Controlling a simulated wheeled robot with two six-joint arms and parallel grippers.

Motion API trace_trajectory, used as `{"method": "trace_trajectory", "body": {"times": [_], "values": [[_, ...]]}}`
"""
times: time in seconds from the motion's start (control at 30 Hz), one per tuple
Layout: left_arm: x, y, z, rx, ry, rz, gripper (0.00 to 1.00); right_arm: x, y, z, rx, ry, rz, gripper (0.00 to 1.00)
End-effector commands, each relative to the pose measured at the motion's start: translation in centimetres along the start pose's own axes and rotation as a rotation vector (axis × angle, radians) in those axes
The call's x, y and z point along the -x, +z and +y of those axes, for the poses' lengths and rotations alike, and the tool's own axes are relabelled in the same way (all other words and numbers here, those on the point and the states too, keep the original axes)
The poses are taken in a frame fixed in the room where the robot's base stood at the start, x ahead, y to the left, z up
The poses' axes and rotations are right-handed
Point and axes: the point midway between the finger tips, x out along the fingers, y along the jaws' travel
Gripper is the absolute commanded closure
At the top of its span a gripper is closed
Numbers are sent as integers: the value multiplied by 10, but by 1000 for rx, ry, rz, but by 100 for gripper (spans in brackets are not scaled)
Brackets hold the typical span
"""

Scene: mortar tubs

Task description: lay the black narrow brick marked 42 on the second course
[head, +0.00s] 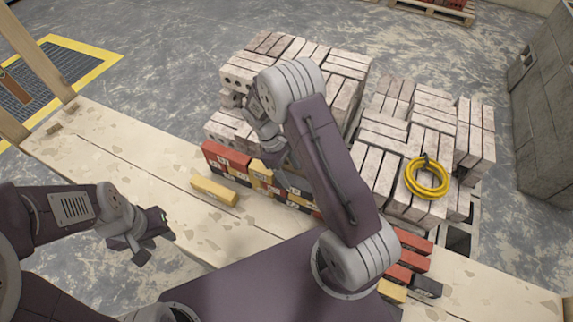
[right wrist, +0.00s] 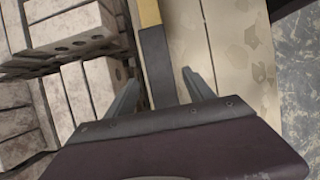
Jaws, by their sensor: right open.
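My right gripper (right wrist: 160,92) is open, with a dark brick (right wrist: 157,60) between its spread fingers in the right wrist view. I cannot tell whether the fingers touch it, and no mark is readable on it. In the head view this gripper (head: 268,148) hangs over a low wall of red, yellow and black bricks (head: 226,158) and is partly hidden by my forearm. A yellow brick (right wrist: 149,14) adjoins the dark one. My left gripper (head: 153,243) is open and empty above the pale bench. I cannot make out the number 42 anywhere.
A loose yellow brick (head: 214,190) lies on the pale bench (head: 110,150). Pallets of grey bricks (head: 345,65) stand behind the wall, one with a yellow hose coil (head: 427,178). More red, yellow and black bricks (head: 411,262) lie at right.

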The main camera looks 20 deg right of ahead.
Motion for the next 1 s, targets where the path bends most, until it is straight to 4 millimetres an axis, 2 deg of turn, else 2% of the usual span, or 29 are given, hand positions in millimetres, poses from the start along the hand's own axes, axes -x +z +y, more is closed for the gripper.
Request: {"method": "trace_trajectory", "body": {"times": [0.1, 0.2, 0.47, 0.57, 0.7, 0.83, 1.0], "values": [[0, 0, 0, 0, 0, 0, 64, 29, -1, 0, 1, 2, 3, 38], [0, 0, 0, 0, 0, 0, 64, 45, 0, 0, 0, 1, 1, 38], [0, 0, 0, 0, 0, 0, 64, 58, 1, -1, -6, -2, 5, 38], [1, 0, 0, 0, 0, 0, 64, 67, 13, -12, -89, -13, 73, 38], [0, 0, 0, 0, 0, 0, 64, 80, 48, -48, -357, -57, 262, 38], [0, 0, 0, 0, 0, 0, 64, 81, 76, -76, -588, -98, 405, 38], [0, 0, 0, 0, 0, 0, 64, 76, 92, -91, -726, -125, 481, 38]]}}
